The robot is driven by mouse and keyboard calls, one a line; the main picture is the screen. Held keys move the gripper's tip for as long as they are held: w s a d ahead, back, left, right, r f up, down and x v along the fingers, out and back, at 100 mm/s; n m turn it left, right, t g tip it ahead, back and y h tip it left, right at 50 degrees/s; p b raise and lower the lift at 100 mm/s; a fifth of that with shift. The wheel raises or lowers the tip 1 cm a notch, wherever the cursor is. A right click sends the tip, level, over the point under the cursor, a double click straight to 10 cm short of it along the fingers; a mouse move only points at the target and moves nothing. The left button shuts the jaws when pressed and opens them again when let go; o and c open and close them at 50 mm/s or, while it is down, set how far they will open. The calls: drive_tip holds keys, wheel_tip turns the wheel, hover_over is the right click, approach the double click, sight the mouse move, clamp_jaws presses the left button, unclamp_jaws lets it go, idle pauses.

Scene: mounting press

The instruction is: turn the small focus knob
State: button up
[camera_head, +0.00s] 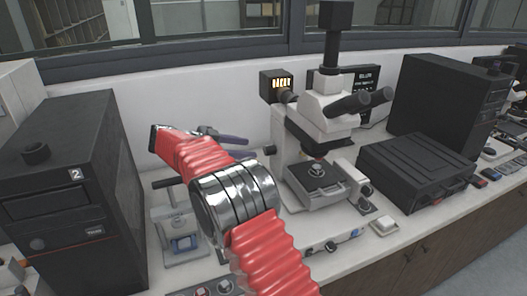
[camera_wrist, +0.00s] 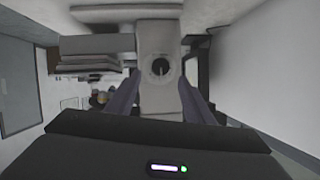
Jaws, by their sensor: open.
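The microscope (camera_head: 316,130) stands on the bench right of my arm. In the wrist view, a round knob (camera_wrist: 161,69) with a dark ring and a paler centre sits on a grey upright body (camera_wrist: 158,100). It appears between my fingers and beyond them; I cannot tell the exact gap. I cannot tell for certain that it is the small focus knob. My gripper (camera_wrist: 160,75) is open and empty, with one finger on each side of the knob in the picture. In the head view my gripper (camera_head: 238,140) shows partly behind my red-sleeved arm, pointing right towards the microscope's left side.
A black tower unit (camera_head: 75,185) stands at the left. A small press-like stand (camera_head: 182,235) is below my arm. A black case (camera_head: 415,165) and a black box (camera_head: 445,105) stand right of the microscope. The wall is close behind the bench.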

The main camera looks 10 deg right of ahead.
sight(265, 151)
drive_tip(key=x, duration=0.8)
drive_tip(key=shift+d, duration=0.1)
drive_tip(key=c, duration=1.1)
